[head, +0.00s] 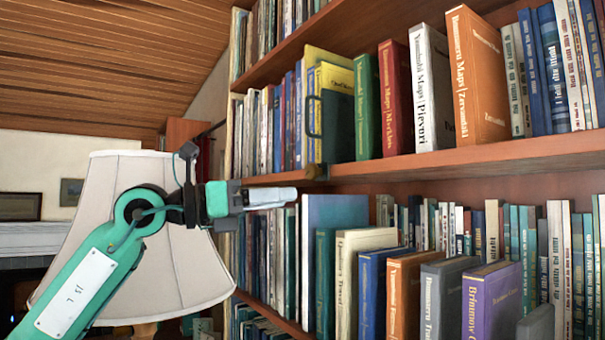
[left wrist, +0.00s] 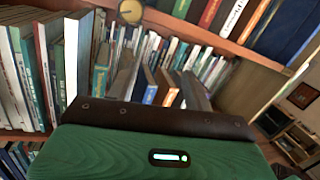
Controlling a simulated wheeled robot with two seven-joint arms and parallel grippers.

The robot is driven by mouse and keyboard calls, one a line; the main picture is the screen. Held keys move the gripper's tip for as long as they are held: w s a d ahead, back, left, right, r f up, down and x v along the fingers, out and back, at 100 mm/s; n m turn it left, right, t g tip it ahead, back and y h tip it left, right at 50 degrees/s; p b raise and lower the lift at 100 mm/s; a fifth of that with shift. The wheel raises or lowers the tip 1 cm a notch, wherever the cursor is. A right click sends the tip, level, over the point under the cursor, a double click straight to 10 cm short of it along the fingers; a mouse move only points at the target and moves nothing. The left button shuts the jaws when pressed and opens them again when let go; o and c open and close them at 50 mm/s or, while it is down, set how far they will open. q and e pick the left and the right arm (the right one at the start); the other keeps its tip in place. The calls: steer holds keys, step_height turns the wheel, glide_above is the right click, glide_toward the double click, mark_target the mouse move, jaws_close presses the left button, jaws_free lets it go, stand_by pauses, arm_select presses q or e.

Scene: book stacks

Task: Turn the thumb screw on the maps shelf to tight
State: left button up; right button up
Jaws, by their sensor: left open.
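The thumb screw (head: 316,171) is a small brass knob on the front edge of the upper shelf board (head: 440,158), at its left part. It also shows in the left wrist view as a round brass disc (left wrist: 131,11) at the top edge, partly cut off. Its exact turn cannot be read. My left gripper (head: 286,196) is open and empty, pointing right in front of the bookcase. In the head view it appears just left of and a little below the screw, apart from it. My right gripper is out of view.
Map books, among them an orange one (head: 477,75), stand on the upper shelf beside a dark handle-like bracket (head: 313,117). Books, including a purple one (head: 491,300), fill the shelf below. A large lampshade (head: 110,215) stands behind my left arm.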

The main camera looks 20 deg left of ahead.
arm_select(q)
steer(key=s+a+r+n+t+y, duration=0.1)
steer(key=s+a+r+t+y, duration=0.25)
steer(key=a+r, duration=0.2)
steer(key=p, duration=0.6)
glide_toward(309, 173)
steer(key=shift+g+y, duration=0.25)
steer(key=shift+g, duration=0.2)
steer(key=x, duration=0.5)
steer(key=r+x, duration=0.1)
steer(key=x, duration=0.1)
steer(key=shift+w+d+r, duration=0.1)
steer(key=shift+w, duration=0.05)
steer(key=shift+w+d+p, duration=0.3)
steer(key=shift+w+p, duration=0.05)
steer(key=shift+w, duration=0.05)
steer(key=c, duration=1)
